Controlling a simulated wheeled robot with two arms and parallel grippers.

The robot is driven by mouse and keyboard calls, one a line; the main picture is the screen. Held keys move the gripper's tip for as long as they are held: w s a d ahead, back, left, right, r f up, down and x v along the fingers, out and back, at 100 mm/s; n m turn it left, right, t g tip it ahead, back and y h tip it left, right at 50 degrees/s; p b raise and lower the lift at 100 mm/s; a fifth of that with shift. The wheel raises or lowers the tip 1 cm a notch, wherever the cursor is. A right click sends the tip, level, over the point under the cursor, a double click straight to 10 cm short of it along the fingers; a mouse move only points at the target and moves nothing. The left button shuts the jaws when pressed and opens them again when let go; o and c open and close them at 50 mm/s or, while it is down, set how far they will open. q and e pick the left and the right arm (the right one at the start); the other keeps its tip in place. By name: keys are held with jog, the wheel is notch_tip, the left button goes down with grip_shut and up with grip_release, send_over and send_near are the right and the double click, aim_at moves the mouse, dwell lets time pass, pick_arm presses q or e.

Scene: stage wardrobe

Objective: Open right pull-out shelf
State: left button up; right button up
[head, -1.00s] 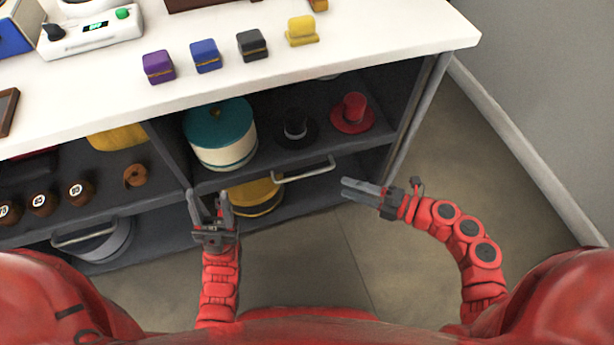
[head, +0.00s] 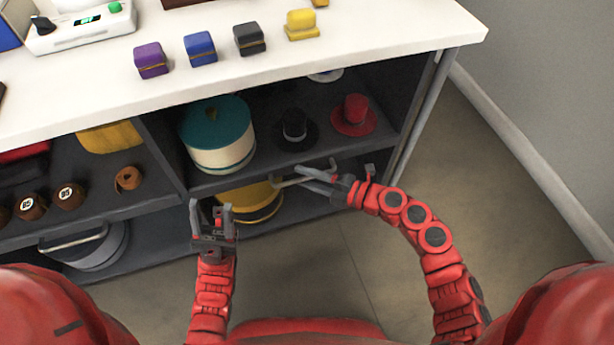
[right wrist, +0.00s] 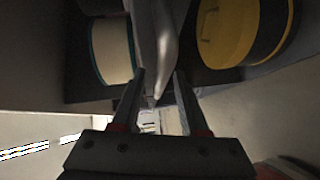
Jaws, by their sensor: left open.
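The right pull-out shelf (head: 322,146) is in the right bay of the cabinet. It carries a teal-and-cream round box (head: 218,135), a black hat (head: 294,130) and a red hat (head: 354,115). Its pale bar handle (head: 282,184) is on the front edge. My right gripper (head: 298,176) is open at this handle. In the right wrist view the handle (right wrist: 160,45) runs down between the two finger lines; contact cannot be told.
A yellow round box (head: 250,202) sits below the shelf. The left bay holds brown round items and a tape roll (head: 128,178), with another handle (head: 75,242) lower down. Small coloured boxes stand on the white top (head: 390,40). The floor (head: 480,190) at right is clear.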

grip_shut()
dwell(1.2)
